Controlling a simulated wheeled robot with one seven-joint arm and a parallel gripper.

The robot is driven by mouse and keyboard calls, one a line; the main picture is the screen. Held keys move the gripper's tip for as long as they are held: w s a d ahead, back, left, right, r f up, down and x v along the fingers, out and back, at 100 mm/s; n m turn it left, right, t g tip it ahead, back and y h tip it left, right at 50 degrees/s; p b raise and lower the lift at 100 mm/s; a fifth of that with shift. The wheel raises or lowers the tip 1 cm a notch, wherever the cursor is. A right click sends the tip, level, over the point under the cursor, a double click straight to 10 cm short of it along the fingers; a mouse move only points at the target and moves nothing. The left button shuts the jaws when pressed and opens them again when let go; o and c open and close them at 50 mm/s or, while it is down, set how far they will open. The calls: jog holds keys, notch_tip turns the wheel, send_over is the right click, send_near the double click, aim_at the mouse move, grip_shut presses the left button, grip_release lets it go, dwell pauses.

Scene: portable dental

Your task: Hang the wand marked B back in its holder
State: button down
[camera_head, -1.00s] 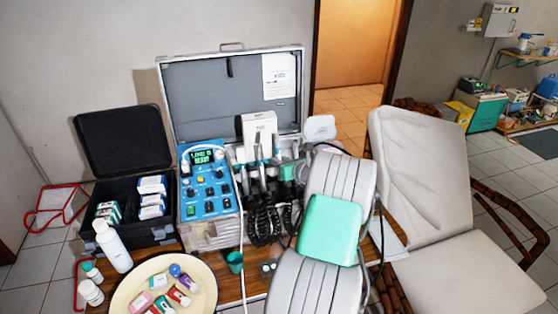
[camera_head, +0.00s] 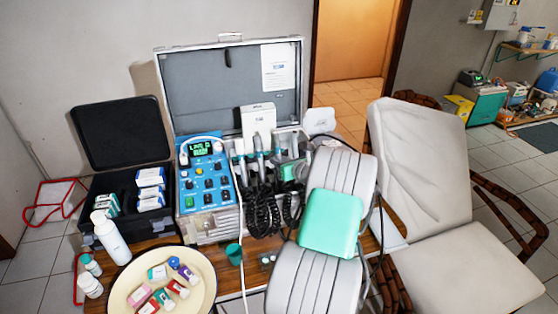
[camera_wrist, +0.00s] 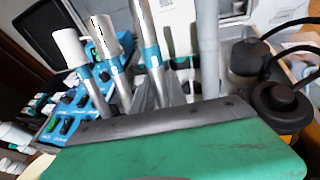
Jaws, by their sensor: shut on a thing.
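Several slim metal wands with teal bands stand at the front of the open case. In the wrist view one wand (camera_wrist: 148,45) rises between the grey fingertips of my gripper (camera_wrist: 166,92), which are shut on it. Two more wands with pale tops, one left (camera_wrist: 73,48) and one nearer (camera_wrist: 106,37), stand left of it. No letter B is readable on any wand. The holder is mostly hidden behind my gripper's green housing. In the head view the wands (camera_head: 260,160) crowd together beside my gripper, partly behind my arm, so whether the held wand is seated cannot be told.
The blue control unit (camera_head: 206,182) stands left of the wands, with dark coiled cords (camera_head: 263,212) hanging in front. A black box (camera_head: 125,185), a white bottle (camera_head: 110,236) and a cream tray (camera_head: 205,262) are further left. A reclining chair (camera_head: 420,165) is right.

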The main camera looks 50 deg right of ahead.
jog(key=c, duration=1.3)
grip_release()
jog(key=shift+o, duration=0.2)
jog(key=shift+p+v, duration=0.75)
jog(key=shift+v, duration=0.4)
jog(key=p+v, duration=0.3)
jog(key=v, duration=0.2)
jog(key=shift+s+r, duration=0.15)
jog(key=shift+s, duration=0.2)
